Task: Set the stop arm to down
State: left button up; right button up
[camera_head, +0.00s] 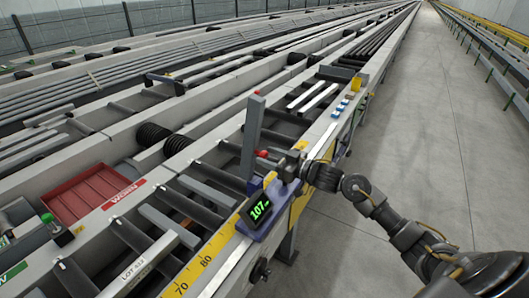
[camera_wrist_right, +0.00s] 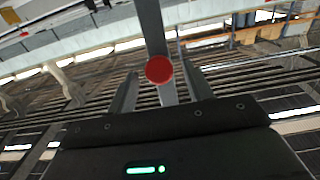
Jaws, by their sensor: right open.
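The stop arm (camera_head: 252,138) is a grey bar standing upright in the head view, with a small red spot at its top. Its foot is by a blue carriage (camera_head: 262,222) with a yellow part and a green display reading 107. My right gripper (camera_head: 281,167) is just right of the bar's lower part. In the right wrist view the gripper (camera_wrist_right: 160,88) is open, its fingers apart. A grey bar (camera_wrist_right: 150,25) with a red round knob (camera_wrist_right: 159,69) shows between them; contact cannot be told. My left gripper is not in view.
A yellow scale (camera_head: 205,262) runs along the table's front edge. Blue and white blocks (camera_head: 341,106) sit farther along the edge. The grey floor (camera_head: 430,130) at the right is clear.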

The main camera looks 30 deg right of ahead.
jog(key=shift+x, duration=1.15)
grip_shut()
